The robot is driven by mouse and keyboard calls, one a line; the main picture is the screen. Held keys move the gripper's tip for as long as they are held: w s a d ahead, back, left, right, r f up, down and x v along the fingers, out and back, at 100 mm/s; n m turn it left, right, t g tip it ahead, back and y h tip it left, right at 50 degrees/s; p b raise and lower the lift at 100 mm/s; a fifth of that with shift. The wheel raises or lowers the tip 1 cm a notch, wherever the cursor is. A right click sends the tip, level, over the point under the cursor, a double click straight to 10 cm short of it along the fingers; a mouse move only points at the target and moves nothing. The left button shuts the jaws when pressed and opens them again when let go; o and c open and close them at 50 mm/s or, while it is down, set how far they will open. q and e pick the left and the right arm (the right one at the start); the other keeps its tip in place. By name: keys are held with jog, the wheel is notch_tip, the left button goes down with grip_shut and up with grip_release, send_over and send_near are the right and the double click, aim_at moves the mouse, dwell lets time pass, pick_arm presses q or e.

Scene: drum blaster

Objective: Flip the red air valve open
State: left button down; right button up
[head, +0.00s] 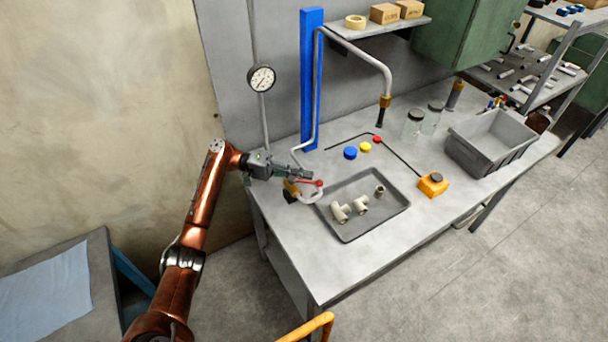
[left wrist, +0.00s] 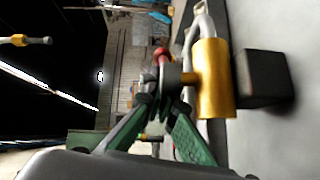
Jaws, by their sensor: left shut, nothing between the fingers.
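The red air valve handle (head: 311,182) is a small red lever on a brass valve body (head: 292,188), at the left end of the workbench near the pipe. My left gripper (head: 308,175) is shut and empty, with its tips right at the red handle. In the left wrist view, the brass valve body (left wrist: 214,80) stands right of the gripper (left wrist: 160,100), and the red handle end (left wrist: 161,55) shows just beyond the fingertips. The fingers overlap the lever in the picture; I cannot tell whether they touch it. My right gripper is not in view.
A grey tray (head: 350,234) with several pipe fittings lies just right of the valve. A pressure gauge (head: 262,79) and blue post (head: 311,60) stand behind. An orange pedal (head: 433,185), glass jars (head: 414,124) and a grey bin (head: 490,158) stand farther right.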

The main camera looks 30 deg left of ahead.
pick_arm(q)
jog(key=shift+s+d+f, duration=0.2)
jog(key=shift+f, duration=0.1)
jog(key=v, duration=1.1)
jog(key=shift+w+a+r, duration=0.15)
jog(key=shift+a+r, duration=0.05)
jog(key=shift+a, duration=0.5)
